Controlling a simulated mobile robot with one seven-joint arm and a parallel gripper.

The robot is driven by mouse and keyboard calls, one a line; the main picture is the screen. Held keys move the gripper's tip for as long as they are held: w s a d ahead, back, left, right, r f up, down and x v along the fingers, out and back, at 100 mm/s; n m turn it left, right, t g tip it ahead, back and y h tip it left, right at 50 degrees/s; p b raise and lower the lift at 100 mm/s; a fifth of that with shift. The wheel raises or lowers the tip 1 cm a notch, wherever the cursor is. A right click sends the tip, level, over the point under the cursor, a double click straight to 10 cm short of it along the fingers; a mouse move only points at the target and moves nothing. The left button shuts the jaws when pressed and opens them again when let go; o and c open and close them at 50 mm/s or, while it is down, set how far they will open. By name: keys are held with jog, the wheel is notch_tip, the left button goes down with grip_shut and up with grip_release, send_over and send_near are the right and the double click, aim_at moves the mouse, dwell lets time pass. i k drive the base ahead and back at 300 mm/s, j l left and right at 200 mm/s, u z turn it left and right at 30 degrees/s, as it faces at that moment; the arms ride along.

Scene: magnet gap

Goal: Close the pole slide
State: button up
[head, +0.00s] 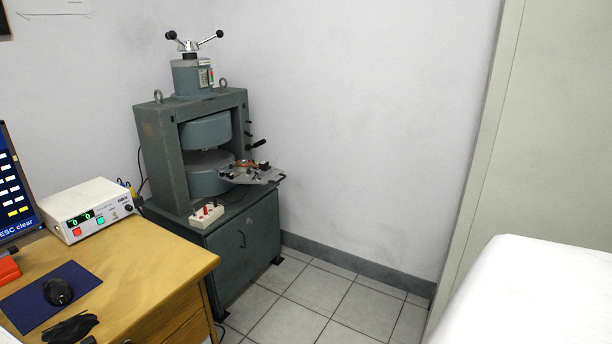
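A grey-green electromagnet (158,150) stands on a dark green cabinet against the back wall. Its upper pole (206,131) and lower pole (205,182) face each other inside the frame, with a narrow gap between them. A spoked handwheel (190,45) with black knobs sits on top. A flat slide plate (262,177) carrying small parts sticks out to the right of the gap. I cannot tell which part is the pole slide. A lever with a black knob (257,145) shows on the frame's right side. My gripper is not in view.
A small white box (206,215) sits on the cabinet (246,240). Tiled floor (318,290) is clear before it. A white surface (545,295) fills the lower right.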

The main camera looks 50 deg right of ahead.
aim_at(266, 177)
jog(key=z, duration=1.2)
jog(key=i+l, duration=0.2)
jog(key=i, duration=0.3)
jog(key=i+l+z, duration=0.1)
jog(key=i+l, duration=0.15)
jog(key=i, duration=0.25)
jog(key=i+l, duration=0.2)
jog(key=i, duration=0.3)
jog(key=i+l, duration=0.15)
jog(key=i, duration=0.4)
jog(key=l+z, duration=0.05)
